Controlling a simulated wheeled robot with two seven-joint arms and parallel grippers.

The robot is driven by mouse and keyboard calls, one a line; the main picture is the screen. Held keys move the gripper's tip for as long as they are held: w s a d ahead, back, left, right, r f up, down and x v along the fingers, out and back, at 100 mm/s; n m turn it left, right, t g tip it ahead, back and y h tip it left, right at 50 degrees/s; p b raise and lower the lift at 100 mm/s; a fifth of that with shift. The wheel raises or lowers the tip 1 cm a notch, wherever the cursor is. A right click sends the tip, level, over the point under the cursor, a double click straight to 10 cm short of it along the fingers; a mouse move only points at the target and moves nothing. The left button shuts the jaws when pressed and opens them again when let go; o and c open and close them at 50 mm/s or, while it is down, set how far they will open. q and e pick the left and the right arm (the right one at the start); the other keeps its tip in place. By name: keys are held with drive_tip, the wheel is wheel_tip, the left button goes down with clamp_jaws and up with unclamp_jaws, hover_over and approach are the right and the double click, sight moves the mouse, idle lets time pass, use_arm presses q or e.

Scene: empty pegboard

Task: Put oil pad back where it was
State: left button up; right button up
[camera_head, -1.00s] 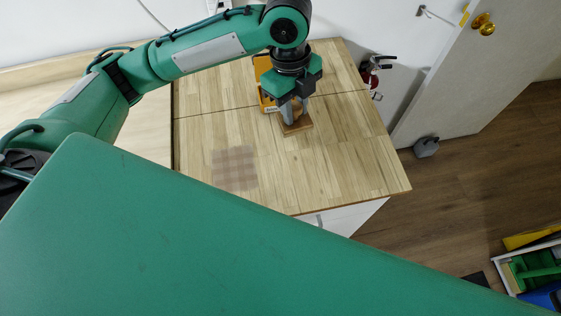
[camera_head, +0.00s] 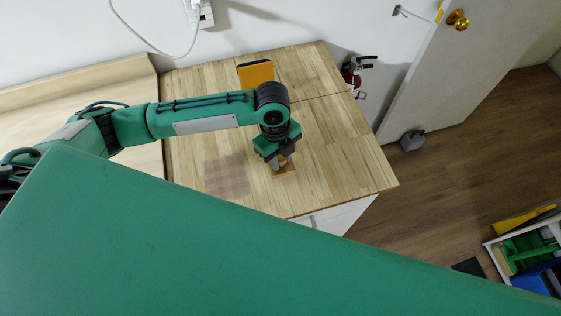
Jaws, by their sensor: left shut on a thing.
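My left gripper (camera_head: 281,161) points down over the wooden table, right of its middle. Its fingers are shut on the small raised part of a brown square piece (camera_head: 285,173), which I take to be the oil pad. The fingers and hand hide much of it. Whether it touches the table or hovers just above it, I cannot tell. A faint brown checked square patch (camera_head: 227,175) lies flat on the table to the left of the gripper. My right gripper is not in view.
The wooden table (camera_head: 335,130) is mostly clear, with its front edge close to the brown piece. An orange-yellow box (camera_head: 256,73) stands at the back, behind my left arm. A fire extinguisher (camera_head: 354,72) and an open door (camera_head: 424,80) are at the right.

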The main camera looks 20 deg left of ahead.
use_arm(q)
wheel_tip(320, 180, down, 4)
drive_tip(key=shift+s+r+p, duration=0.1)
drive_tip(key=shift+r+p, duration=0.1)
drive_tip(key=shift+p, duration=0.25)
drive_tip(key=shift+f, duration=0.25)
drive_tip(key=o, duration=0.9)
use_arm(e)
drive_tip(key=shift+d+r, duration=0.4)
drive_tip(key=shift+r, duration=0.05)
use_arm(q)
drive_tip(key=r+b, duration=0.1)
drive_tip(key=r, duration=0.3)
drive_tip(key=a+r+b, duration=0.1)
drive_tip(key=r, duration=0.3)
drive_tip(key=w+r+b, duration=0.1)
drive_tip(key=r, duration=0.3)
drive_tip(key=shift+a+r+b, duration=0.1)
drive_tip(key=shift+a+b, duration=0.2)
drive_tip(key=shift+b, duration=0.05)
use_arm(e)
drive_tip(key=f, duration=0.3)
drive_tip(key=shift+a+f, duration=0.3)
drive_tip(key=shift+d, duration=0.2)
